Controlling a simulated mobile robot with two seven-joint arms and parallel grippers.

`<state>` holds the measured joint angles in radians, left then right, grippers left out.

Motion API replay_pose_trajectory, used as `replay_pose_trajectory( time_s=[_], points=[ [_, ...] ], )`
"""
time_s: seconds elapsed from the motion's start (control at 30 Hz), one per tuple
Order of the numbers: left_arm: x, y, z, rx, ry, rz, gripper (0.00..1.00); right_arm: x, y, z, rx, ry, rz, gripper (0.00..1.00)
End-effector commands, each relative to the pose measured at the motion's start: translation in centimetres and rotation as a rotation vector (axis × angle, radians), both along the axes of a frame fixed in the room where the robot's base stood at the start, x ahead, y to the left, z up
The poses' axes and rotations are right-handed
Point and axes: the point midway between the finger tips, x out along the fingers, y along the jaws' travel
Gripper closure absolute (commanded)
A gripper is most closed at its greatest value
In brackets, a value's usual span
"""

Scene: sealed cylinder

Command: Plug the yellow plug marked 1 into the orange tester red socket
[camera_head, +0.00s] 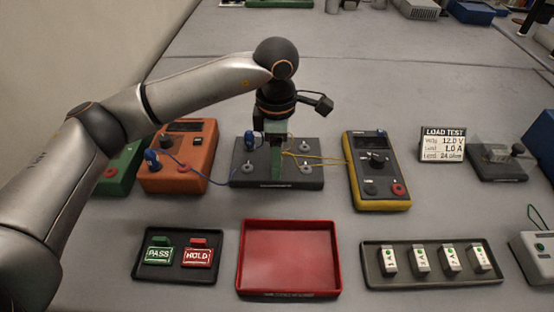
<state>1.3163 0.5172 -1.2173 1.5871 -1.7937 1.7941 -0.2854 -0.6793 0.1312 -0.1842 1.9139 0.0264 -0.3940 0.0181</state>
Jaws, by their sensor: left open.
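The orange tester (193,158) stands left of centre with a dark knob. A small red socket (184,173) shows low on its face. A blue plug (152,156) stands at its left side, with a blue wire running to the dark terminal board (306,174). Yellow wires (323,159) run from that board towards the yellow-edged meter (377,168). My left gripper (276,160) points down over the middle of the board, open, near the yellow wires' left ends. I cannot make out a yellow plug or its mark 1; the gripper covers that spot. My right gripper is out of view.
In front lie a PASS/HOLD tray (213,273), an empty red tray (288,257) and a dark tray (375,272) of several white blocks. A green device (117,177) sits left of the tester, partly behind my arm. A LOAD TEST sign (442,145) stands right.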

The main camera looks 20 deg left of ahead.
Motion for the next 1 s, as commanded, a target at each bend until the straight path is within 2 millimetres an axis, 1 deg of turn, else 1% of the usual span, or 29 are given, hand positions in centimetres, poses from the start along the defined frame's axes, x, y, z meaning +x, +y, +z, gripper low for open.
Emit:
replay_pose_trajectory(
  time_s=[0.87, 0.9, 1.0],
  points=[
    [-0.02, 0.02, 0.01, 0.000, 0.000, 0.000, 0.40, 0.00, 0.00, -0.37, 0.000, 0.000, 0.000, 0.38],
    [-0.02, 0.02, 0.00, 0.000, 0.000, 0.000, 0.41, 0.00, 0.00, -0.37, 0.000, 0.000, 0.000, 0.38],
    [-0.02, 0.02, 0.00, 0.000, 0.000, 0.000, 0.52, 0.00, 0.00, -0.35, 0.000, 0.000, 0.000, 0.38]
  ],
)
